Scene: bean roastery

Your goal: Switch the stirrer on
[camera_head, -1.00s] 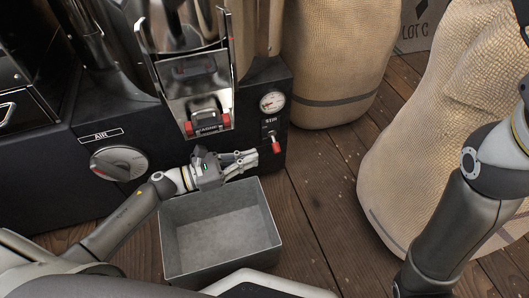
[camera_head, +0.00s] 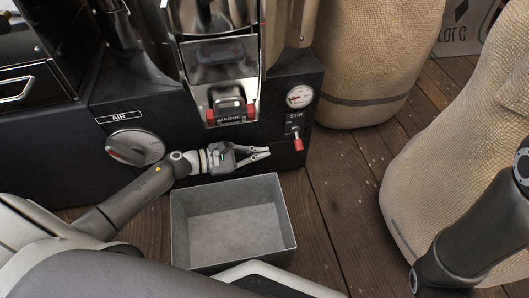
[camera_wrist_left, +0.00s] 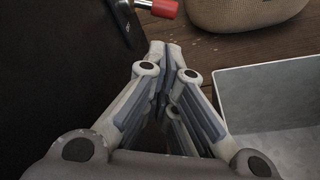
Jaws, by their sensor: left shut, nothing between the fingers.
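The stirrer switch is a small lever with a red tip (camera_head: 298,144), under the label STIR on the right end of the black machine front. Its lever points downward. My left gripper (camera_head: 268,153) is shut and empty, just left of the red tip and a little lower, apart from it. In the left wrist view the closed fingertips (camera_wrist_left: 172,50) are at the middle, and the red tip (camera_wrist_left: 165,8) is at the top, beyond them. My right gripper is out of view; only part of my right arm shows at the right edge.
A grey open bin (camera_head: 232,225) stands on the floor below my left gripper. A gauge (camera_head: 299,96) sits above the switch and the AIR knob (camera_head: 135,147) is to the left. A chute with red parts (camera_head: 231,108) overhangs the front. Burlap sacks (camera_head: 372,55) stand at the right.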

